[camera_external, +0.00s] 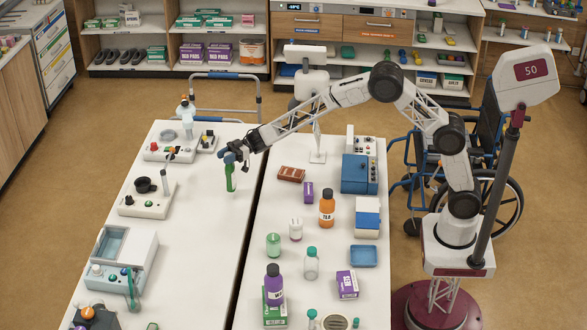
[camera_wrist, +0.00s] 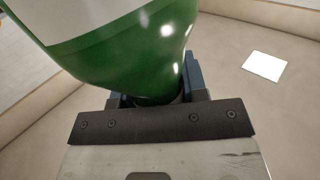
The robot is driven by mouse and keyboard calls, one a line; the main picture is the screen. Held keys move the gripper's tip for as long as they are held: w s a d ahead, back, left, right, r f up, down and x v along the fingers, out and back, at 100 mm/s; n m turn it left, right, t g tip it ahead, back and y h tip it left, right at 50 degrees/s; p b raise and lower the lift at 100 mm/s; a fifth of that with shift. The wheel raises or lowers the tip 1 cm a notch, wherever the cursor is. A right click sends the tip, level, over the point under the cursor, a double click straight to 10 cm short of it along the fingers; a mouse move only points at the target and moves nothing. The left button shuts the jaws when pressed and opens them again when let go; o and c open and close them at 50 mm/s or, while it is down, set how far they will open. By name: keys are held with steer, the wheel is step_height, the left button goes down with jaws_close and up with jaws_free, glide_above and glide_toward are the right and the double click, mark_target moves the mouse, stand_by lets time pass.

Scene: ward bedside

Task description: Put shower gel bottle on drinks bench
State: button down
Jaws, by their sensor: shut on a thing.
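A green bottle (camera_external: 231,178), which I take to be the shower gel bottle, hangs from my gripper (camera_external: 235,157) over the left white bench (camera_external: 205,225). It looks roughly upright in the outside view; I cannot tell whether its base touches the surface. In the wrist view the green bottle (camera_wrist: 120,50) fills the upper left, with a pale label, and its narrow end sits between the dark fingers. My gripper (camera_wrist: 158,98) is shut on it. No sign marks either bench as the drinks bench.
The left bench bears small devices (camera_external: 148,198) along its left side; its right side is mostly clear. A dark gap separates it from the right bench (camera_external: 262,215), which holds an orange bottle (camera_external: 327,210), a purple bottle (camera_external: 274,285), boxes and a blue machine (camera_external: 357,174).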

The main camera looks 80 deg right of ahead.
steer(key=shift+f, duration=1.85)
steer(key=c, duration=0.7)
jaws_free()
steer(key=shift+o, duration=0.2)
steer(key=shift+s+d, duration=0.15)
steer(key=v, duration=1.1)
steer(key=shift+s+d, duration=0.2)
